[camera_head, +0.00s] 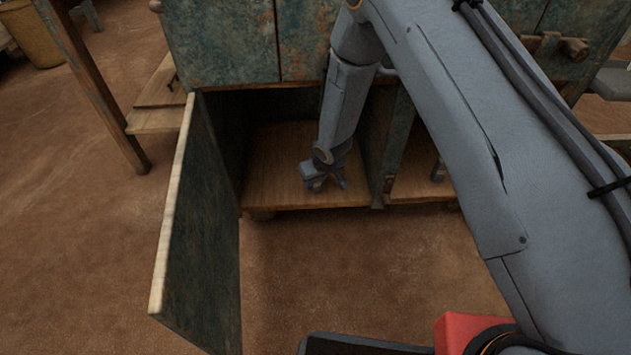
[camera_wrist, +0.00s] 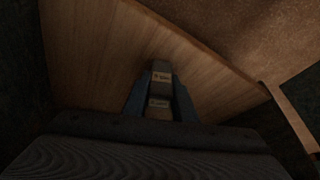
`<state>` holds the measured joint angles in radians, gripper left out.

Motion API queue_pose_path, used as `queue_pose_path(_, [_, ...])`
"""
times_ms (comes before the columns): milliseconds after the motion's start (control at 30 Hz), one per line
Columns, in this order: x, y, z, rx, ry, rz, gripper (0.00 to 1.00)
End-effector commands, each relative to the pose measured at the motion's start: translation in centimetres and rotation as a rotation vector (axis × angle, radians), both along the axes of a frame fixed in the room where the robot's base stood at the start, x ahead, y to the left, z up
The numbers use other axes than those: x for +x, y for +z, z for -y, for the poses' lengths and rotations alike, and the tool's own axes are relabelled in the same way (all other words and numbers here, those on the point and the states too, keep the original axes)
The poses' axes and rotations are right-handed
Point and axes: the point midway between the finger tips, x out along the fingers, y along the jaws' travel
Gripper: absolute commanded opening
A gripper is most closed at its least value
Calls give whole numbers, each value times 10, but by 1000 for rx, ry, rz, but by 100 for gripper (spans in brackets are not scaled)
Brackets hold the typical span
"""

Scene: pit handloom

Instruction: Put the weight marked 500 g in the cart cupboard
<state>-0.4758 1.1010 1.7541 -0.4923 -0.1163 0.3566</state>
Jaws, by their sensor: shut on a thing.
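The cart cupboard (camera_head: 275,185) is open, with a wooden floor inside that also shows in the wrist view (camera_wrist: 90,60). Its door (camera_head: 205,235) is swung out at the left. My gripper (camera_head: 325,184) is inside the left compartment, low over the floor. In the wrist view my gripper (camera_wrist: 160,108) points at the boards and is shut on a small dark block, the weight (camera_wrist: 161,68). Two pale labels show on it, too dim to read. I cannot tell whether it touches the floor. In the head view my gripper hides the weight.
A divider (camera_head: 393,150) separates this compartment from another to the right, where a small grey thing (camera_head: 438,170) sits. The cart's closed green panels (camera_head: 220,45) are above. A wooden post (camera_head: 95,85) and a basket (camera_head: 30,35) stand at the left.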

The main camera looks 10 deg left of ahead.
Motion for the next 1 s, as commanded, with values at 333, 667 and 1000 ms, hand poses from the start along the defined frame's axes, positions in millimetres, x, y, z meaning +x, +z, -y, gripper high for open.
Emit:
queue_pose_path(333, [0, -3, 0, 0, 0, 0, 43])
queue_pose_path(667, [-2, 7, 1, 1, 0, 1, 43])
queue_pose_path(1000, [-22, 70, 16, 1, 0, 2, 43])
